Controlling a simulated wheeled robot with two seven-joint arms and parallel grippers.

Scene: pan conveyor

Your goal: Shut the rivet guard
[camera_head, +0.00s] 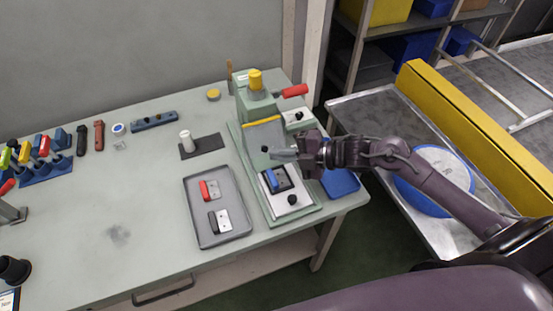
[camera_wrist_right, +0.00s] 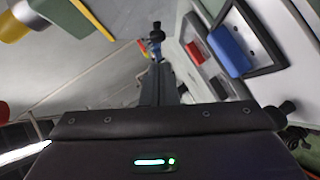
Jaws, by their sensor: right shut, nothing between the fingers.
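The green rivet press (camera_head: 262,150) stands at the right part of the table, with a yellow cap on top and a red-handled lever (camera_head: 293,91) at its side. A green panel with a yellow top edge (camera_head: 263,122), which looks like the guard, is on the front of the press head. Below it a blue part (camera_head: 272,180) sits in a dark fixture on the press base; it also shows in the wrist view (camera_wrist_right: 229,52). My right gripper (camera_head: 274,153) is shut and empty beside the panel, close to a small dark knob (camera_wrist_right: 156,34). Contact with the knob cannot be told.
A grey tray (camera_head: 240,231) with a red-topped and a black-topped part lies left of the press. A white peg (camera_head: 186,141) stands on a dark plate behind it. A blue bin (camera_head: 341,183) is at the press's right. The table's middle left is clear.

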